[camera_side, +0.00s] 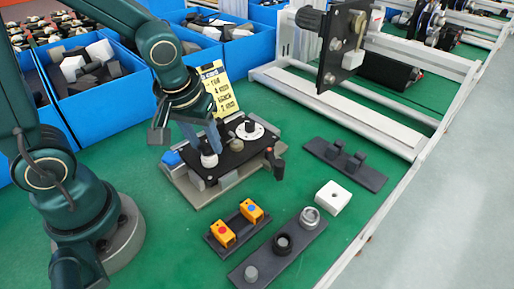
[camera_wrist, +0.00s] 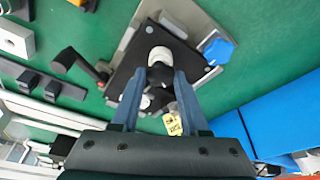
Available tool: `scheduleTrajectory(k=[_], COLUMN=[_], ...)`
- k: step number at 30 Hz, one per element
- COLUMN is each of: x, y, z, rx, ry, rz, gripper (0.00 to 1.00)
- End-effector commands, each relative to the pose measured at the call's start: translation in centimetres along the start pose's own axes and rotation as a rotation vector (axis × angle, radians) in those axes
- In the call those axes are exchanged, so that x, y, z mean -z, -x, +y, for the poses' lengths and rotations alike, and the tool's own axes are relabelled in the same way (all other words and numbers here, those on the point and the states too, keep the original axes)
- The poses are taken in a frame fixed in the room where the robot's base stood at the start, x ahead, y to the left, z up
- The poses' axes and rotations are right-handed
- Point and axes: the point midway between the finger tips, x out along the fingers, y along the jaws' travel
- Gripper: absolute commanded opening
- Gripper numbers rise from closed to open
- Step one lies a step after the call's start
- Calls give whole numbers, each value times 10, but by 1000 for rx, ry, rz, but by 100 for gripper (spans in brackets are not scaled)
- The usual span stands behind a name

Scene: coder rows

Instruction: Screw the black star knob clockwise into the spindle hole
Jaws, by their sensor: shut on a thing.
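My gripper (camera_side: 209,143) is low over the left part of a black plate (camera_side: 230,157) on a grey base. Its two blue-grey fingers are closed on a small dark piece, the black star knob (camera_wrist: 160,69), which the fingers mostly hide. In the wrist view the fingertips (camera_wrist: 161,76) are right beside a white round part (camera_wrist: 159,54) on the plate. That white part also shows under the fingers in the side view (camera_side: 209,160). The spindle hole is hidden, and I cannot tell how far the knob is seated.
A white dial with a black knob (camera_side: 249,129) and a black-handled lever (camera_side: 277,162) are close by. A blue knob (camera_side: 171,158) is at the base's left. A yellow note (camera_side: 217,91) stands behind. Orange blocks (camera_side: 223,234) and a ring tray (camera_side: 265,262) lie in front.

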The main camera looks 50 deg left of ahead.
Motion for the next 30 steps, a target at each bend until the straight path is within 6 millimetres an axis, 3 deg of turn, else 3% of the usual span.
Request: scheduleTrajectory(k=[30], x=[4], y=[-1], z=[-4], rx=[-194], ry=[-622], rz=[5], gripper=[0])
